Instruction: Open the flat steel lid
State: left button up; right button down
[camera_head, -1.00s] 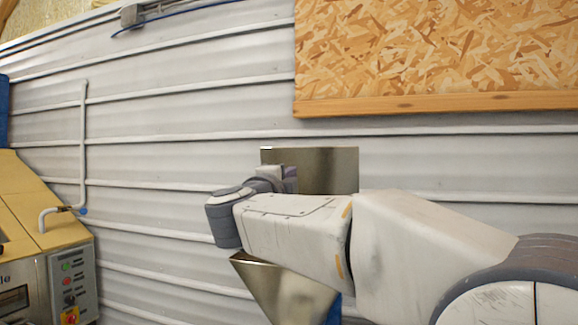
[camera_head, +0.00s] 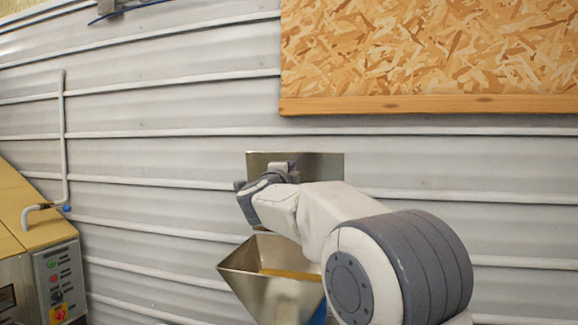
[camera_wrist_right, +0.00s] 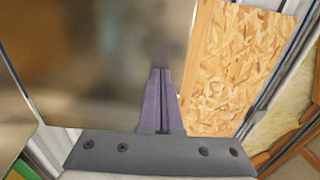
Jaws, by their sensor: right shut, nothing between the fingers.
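The flat steel lid (camera_head: 325,164) stands upright above the back of the steel hopper (camera_head: 262,290) in the head view. The hopper's mouth is uncovered, with a yellow-brown strip showing inside it. My right gripper (camera_head: 284,170) is in front of the lid, its fingertips hard to make out there. In the right wrist view its purple fingers (camera_wrist_right: 160,72) are shut together with nothing between them. The lid's blurred steel face (camera_wrist_right: 95,50) fills the left and middle of that view, right by the fingertips. Whether they touch is unclear. My left gripper is out of view.
A ribbed pale metal wall (camera_head: 160,130) runs behind the hopper. A wood-chip board (camera_head: 430,50) hangs on it at upper right. A yellow machine (camera_head: 30,215) with a control panel (camera_head: 58,280) stands at left, with open space between it and the hopper.

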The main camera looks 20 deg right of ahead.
jog(key=w+d+p, duration=0.1)
jog(key=p, duration=0.2)
jog(key=w+d+r+g+p, duration=0.1)
jog(key=w+p, duration=0.1)
jog(key=shift+r+y+p, duration=0.15)
jog(key=shift+y+p, duration=0.15)
jog(key=shift+p, duration=0.1)
jog(key=shift+w+d, duration=0.15)
jog(key=shift+w, duration=0.05)
jog(key=shift+s, duration=0.1)
